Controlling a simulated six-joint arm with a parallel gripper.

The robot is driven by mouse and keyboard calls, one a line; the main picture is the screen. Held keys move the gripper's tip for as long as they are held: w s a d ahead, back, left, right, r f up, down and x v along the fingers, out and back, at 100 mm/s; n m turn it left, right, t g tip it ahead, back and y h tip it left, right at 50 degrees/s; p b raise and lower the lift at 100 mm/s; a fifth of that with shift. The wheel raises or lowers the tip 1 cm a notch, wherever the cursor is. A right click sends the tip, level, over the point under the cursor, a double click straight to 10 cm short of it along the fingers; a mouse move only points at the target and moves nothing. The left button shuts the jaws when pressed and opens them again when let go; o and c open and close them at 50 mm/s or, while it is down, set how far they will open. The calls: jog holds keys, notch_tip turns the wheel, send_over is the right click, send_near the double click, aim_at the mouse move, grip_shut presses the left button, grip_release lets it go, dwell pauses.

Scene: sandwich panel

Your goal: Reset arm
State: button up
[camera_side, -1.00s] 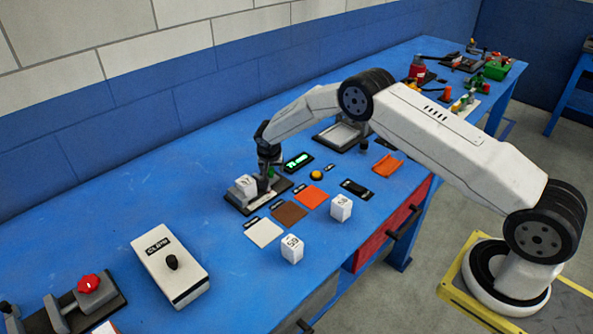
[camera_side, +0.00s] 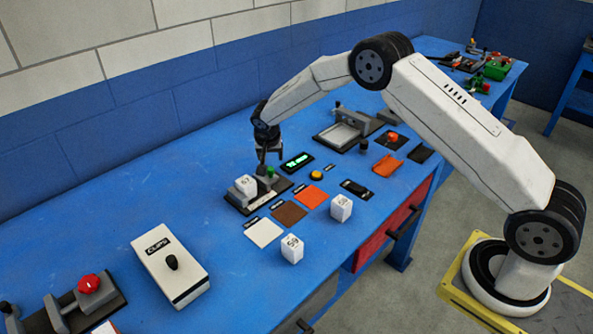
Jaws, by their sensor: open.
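My gripper (camera_side: 267,161) is open and empty. It hangs pointing down above the back part of the small dark fixture (camera_side: 240,206) on the blue bench. A white numbered block (camera_side: 246,186) sits in that fixture, below and left of my fingers and apart from them. A green part (camera_side: 270,171) shows on the fixture just under the fingertips. My arm arches over the bench from its base at the right.
Two white blocks (camera_side: 292,249) (camera_side: 341,208) stand at the front near white, brown and orange squares (camera_side: 312,197). A lit display (camera_side: 297,163) and yellow button (camera_side: 316,175) lie right of the fixture. A white box (camera_side: 171,264) stands left. Bare bench lies behind it.

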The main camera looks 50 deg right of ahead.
jog(key=shift+r, duration=0.1)
dwell(0.3)
jog(key=s+a+r+n+y, duration=0.1)
jog(key=s+r+n, duration=0.2)
jog(key=s, duration=0.8)
jog(key=s+a+r+n+y, duration=0.1)
jog(key=s+a+r+n, duration=0.1)
jog(key=s, duration=0.9)
jog(key=s+a+r+n+y, duration=0.1)
jog(key=s+r+n, duration=0.3)
jog(key=s, duration=0.7)
jog(key=shift+s+a+r+g, duration=0.15)
jog(key=shift+r+g, duration=0.15)
jog(key=shift+r, duration=0.25)
